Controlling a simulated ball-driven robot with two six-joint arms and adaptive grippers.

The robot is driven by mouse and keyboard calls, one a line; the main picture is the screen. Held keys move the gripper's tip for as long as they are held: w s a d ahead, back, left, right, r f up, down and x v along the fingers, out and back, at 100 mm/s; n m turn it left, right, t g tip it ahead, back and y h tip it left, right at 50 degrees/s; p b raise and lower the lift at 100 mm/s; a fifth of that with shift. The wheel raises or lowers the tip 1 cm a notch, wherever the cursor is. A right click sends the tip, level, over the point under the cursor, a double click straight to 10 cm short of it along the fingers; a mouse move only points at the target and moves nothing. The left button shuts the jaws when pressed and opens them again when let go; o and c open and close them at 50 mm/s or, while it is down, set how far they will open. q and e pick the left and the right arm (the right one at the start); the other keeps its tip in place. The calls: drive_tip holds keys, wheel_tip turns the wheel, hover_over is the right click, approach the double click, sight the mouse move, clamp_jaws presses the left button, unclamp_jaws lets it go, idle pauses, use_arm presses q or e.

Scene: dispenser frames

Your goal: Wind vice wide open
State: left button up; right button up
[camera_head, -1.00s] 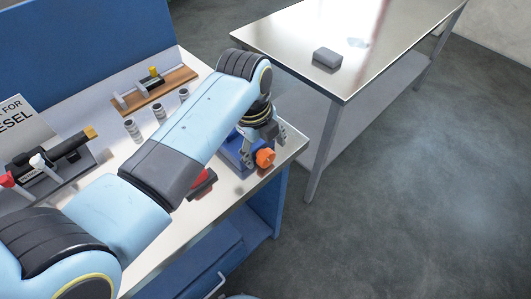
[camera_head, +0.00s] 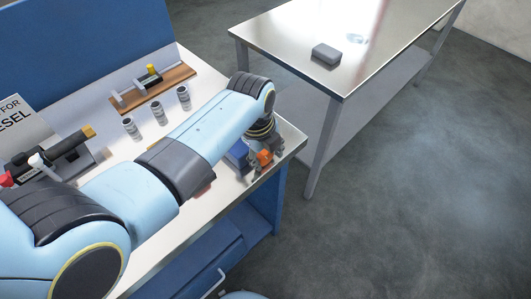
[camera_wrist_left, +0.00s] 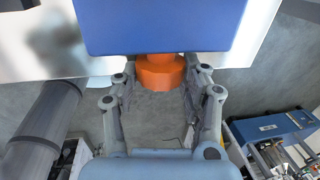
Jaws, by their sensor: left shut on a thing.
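The blue vice (camera_head: 237,154) sits near the front right corner of the metal-topped bench, partly hidden behind my left arm. Its orange knob (camera_head: 264,157) faces the bench's right end. My left gripper (camera_head: 261,168) is at the knob, with its fingers shut on it. In the left wrist view, the vice (camera_wrist_left: 160,28) is a large blue block at the top. The orange knob (camera_wrist_left: 160,73) sticks out from it between the two fingers of my left gripper (camera_wrist_left: 164,84). How far the vice jaws stand apart is hidden. My right gripper is not in view.
Several grey cylinders (camera_head: 160,112) stand on the bench behind my arm. A wooden board with a fixture (camera_head: 152,88) lies farther back. A black device (camera_head: 62,150) is at left. A steel table (camera_head: 290,50) with a grey block (camera_head: 326,53) stands beyond a gap.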

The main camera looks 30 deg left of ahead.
use_arm(q)
drive_tip(key=shift+c, duration=1.4)
drive_tip(key=shift+s+f+t+h, duration=0.15)
drive_tip(key=shift+s+t+h, duration=0.15)
drive_tip(key=shift+t, duration=1.1)
drive_tip(key=o, duration=1.2)
drive_tip(key=shift+w, duration=0.1)
drive_tip(key=v, duration=1.2)
drive_tip(key=shift+a, duration=0.25)
